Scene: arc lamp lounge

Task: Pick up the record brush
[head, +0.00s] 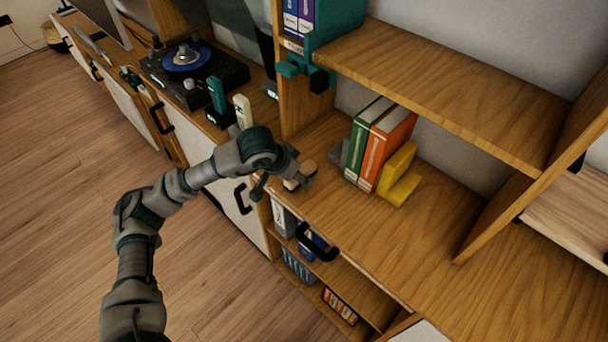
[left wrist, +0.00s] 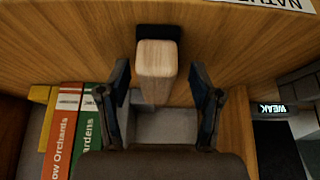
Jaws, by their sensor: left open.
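The record brush, a pale wooden block with a dark pad, shows in the left wrist view (left wrist: 156,72) just ahead of and partly between my fingertips. In the head view the brush (head: 299,180) is partly hidden by my gripper, at the front left of the wooden shelf. My left gripper (head: 289,177) is open over it; in the left wrist view its two fingers (left wrist: 159,78) stand on either side of the brush, with gaps visible. My right gripper is not in view.
Green and orange books (head: 378,147) with a yellow bookend (head: 399,180) stand right of the brush. A turntable (head: 188,72) sits on the cabinet at the back left. A shelf divider (head: 294,101) rises behind the gripper. The shelf's right part is clear.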

